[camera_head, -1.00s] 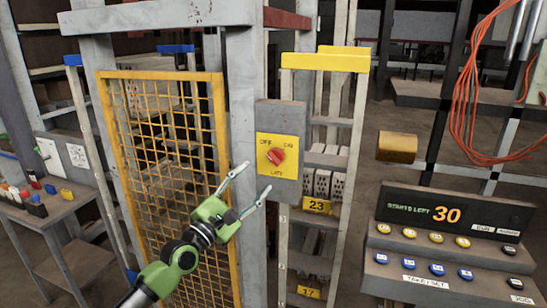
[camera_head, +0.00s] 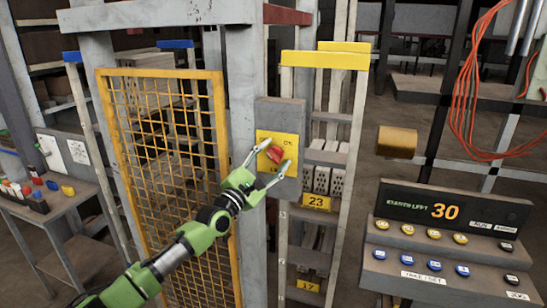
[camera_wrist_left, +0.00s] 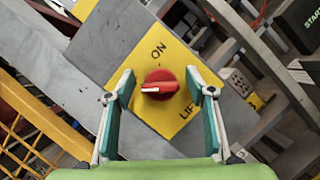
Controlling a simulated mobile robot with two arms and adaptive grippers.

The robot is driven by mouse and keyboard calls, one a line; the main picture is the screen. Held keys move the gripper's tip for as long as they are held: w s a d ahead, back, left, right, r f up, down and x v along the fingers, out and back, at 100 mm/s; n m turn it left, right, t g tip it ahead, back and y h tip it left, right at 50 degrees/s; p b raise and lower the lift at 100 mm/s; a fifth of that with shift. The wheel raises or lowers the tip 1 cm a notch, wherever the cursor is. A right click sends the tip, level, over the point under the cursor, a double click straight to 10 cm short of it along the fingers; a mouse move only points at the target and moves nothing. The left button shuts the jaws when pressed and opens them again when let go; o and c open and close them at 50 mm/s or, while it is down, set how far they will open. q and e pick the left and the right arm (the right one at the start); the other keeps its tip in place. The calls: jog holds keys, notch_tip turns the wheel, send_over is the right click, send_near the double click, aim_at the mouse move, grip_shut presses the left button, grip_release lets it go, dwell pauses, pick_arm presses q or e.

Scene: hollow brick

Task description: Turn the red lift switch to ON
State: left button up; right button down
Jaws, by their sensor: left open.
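The red lift switch (camera_head: 275,153) is a round knob on a yellow plate (camera_head: 290,143) fixed to a grey box on the post. In the left wrist view the knob (camera_wrist_left: 160,84) has a white pointer mark aimed left, away from the ON label at the top. The LIFT label is at lower right; OFF is not visible there. My left gripper (camera_head: 276,154) is open, its fingers on either side of the knob. In the left wrist view a gap shows between each finger and the knob. My right gripper is not in view.
A yellow mesh gate (camera_head: 165,150) stands left of the post. A yellow-topped rack (camera_head: 325,61) with hollow bricks is just right of the switch. A button console (camera_head: 440,235) showing 30 is at lower right. A small table (camera_head: 50,205) stands at far left.

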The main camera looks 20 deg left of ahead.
pick_arm(q)
jog(key=c, duration=1.1)
